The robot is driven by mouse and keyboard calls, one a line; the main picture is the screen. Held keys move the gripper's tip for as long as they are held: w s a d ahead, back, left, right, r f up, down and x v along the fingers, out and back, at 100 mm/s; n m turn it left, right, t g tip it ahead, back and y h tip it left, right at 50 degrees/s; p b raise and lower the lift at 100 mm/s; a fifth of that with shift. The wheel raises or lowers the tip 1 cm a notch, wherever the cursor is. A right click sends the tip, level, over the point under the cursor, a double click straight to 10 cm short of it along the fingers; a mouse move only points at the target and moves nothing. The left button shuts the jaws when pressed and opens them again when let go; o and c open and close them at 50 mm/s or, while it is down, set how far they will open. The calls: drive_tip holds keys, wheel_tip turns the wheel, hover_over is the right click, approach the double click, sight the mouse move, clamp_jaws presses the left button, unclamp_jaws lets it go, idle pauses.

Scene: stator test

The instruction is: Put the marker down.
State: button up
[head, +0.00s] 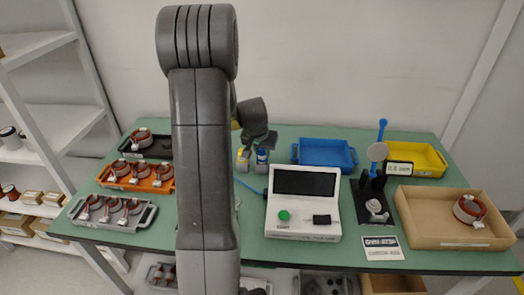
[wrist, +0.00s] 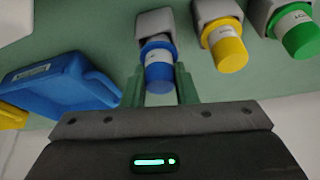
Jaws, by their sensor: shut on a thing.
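The blue marker (wrist: 158,68) has a blue cap and a white label in the wrist view. Its far end meets a grey holder block (wrist: 155,22); how deep it sits there I cannot tell. My gripper (wrist: 159,88) has one finger on each side of the blue cap and is shut on it. In the head view the blue marker (head: 262,156) shows just below my gripper (head: 258,143), partly hidden by it. A yellow marker (wrist: 227,48) and a green marker (wrist: 299,40) stand in grey holders beside it.
A blue tray (head: 324,166) lies right of the markers, a white tester (head: 303,228) in front. Further right are a black stand (head: 364,212), a yellow tray (head: 431,157) and a cardboard box (head: 425,232). Stator trays, including an orange one (head: 136,184), fill the left side.

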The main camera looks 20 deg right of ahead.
drive_tip(key=shift+f, duration=0.1)
drive_tip(key=shift+f+b, duration=0.45)
drive_tip(key=shift+b, duration=0.1)
drive_tip(key=o, duration=1)
drive_tip(key=shift+r, duration=0.15)
drive_tip(key=shift+r+p, duration=0.6)
drive_tip(key=shift+p, duration=0.1)
drive_tip(key=b+v, duration=0.1)
drive_tip(key=v, duration=1)
drive_tip(key=shift+s+a+r, duration=0.15)
drive_tip(key=shift+a, duration=0.05)
